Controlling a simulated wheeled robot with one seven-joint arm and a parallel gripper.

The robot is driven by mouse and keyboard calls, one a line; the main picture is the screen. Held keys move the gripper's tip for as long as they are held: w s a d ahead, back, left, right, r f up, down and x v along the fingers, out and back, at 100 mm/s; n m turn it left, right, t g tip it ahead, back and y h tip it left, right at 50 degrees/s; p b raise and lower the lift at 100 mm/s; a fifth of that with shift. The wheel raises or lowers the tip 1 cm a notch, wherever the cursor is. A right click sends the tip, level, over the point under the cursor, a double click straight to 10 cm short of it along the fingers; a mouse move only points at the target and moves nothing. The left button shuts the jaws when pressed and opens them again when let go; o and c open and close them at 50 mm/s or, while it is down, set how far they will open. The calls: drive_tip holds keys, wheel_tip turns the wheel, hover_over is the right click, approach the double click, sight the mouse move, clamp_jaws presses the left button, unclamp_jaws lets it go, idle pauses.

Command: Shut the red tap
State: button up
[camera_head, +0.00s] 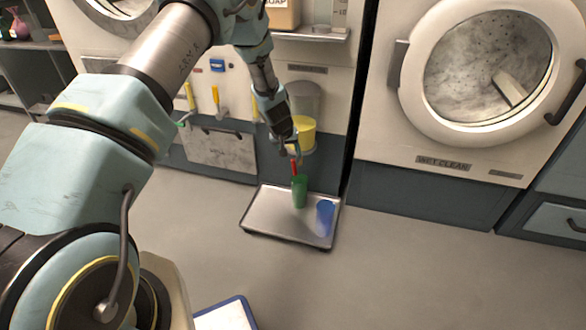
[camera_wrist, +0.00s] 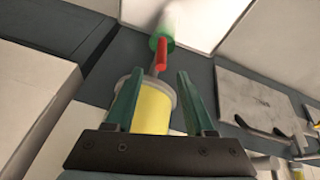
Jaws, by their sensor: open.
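The red tap (camera_head: 294,166) is a small red piece, just below the yellow container (camera_head: 303,132) on the machine front. It also shows in the wrist view as a red bar (camera_wrist: 160,55) on a thin grey stem. My gripper (camera_head: 294,153) is in front of the yellow container, just above the red tap. In the wrist view my gripper (camera_wrist: 158,90) is open, its green fingers apart with the yellow container (camera_wrist: 152,108) seen between them. The red tap lies beyond the fingertips; no contact shows.
A green cup (camera_head: 300,192) stands under the red tap on a metal tray (camera_head: 270,215); a blue cup (camera_head: 325,217) stands there too. A yellow-handled tap (camera_head: 216,98) is to the left. A washer door (camera_head: 487,70) is at right.

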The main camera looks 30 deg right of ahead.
sight(295, 166)
drive_tip(key=b+x, duration=0.1)
drive_tip(key=x, duration=0.9)
drive_tip(key=shift+f+b, duration=0.1)
drive_tip(key=shift+b, duration=0.2)
clamp_jaws()
